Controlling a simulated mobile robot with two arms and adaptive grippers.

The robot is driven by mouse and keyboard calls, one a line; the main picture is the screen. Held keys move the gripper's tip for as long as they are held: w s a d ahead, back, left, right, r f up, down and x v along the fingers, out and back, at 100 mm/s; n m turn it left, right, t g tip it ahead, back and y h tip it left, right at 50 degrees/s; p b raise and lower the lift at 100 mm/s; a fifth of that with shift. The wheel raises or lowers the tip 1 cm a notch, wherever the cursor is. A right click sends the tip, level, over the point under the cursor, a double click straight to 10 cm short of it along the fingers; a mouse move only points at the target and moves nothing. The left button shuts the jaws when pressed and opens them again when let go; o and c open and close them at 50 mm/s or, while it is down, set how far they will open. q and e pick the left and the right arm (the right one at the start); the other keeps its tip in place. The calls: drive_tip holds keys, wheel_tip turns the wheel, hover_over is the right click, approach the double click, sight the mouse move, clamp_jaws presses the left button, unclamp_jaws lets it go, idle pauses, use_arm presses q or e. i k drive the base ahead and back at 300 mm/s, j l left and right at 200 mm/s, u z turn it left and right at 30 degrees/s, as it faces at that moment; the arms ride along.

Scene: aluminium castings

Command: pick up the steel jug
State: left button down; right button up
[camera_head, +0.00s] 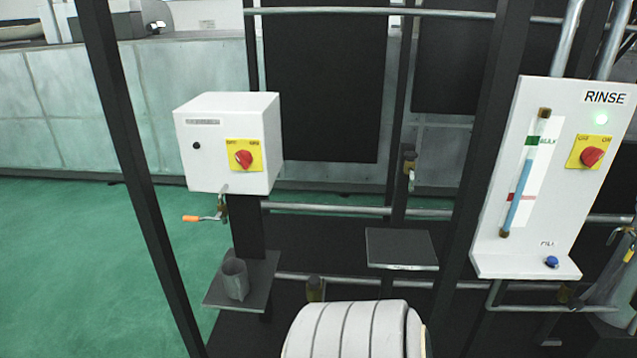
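The steel jug (235,280) is a small grey cup-like vessel. It stands upright on a dark grey shelf plate (262,276) at the lower left of the middle, below a white box. No gripper holds it. A white ribbed rounded body (350,335) rises at the bottom centre, to the right of the jug and apart from it; it may be part of my arm. Neither of my grippers can be seen.
A white control box (222,150) with a red knob hangs above the jug, and an orange-tipped lever (195,218) sticks out below it. An empty dark shelf (400,247) is right of centre. A RINSE panel (535,190) stands at right. Dark frame posts (130,170) flank the area.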

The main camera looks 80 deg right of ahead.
sight(234, 271)
drive_tip(key=z, duration=1.85)
drive_tip(key=u, duration=5.55)
drive_tip(key=k+z, duration=0.15)
drive_tip(key=z, duration=2.85)
drive_tip(key=l+z, duration=0.25)
drive_tip(key=z, duration=0.15)
drive_tip(key=l+z, duration=0.25)
drive_tip(key=z, duration=0.15)
drive_tip(key=l+z, duration=0.2)
drive_tip(key=z, duration=0.25)
drive_tip(key=i+l+z, duration=0.15)
drive_tip(key=z, duration=0.25)
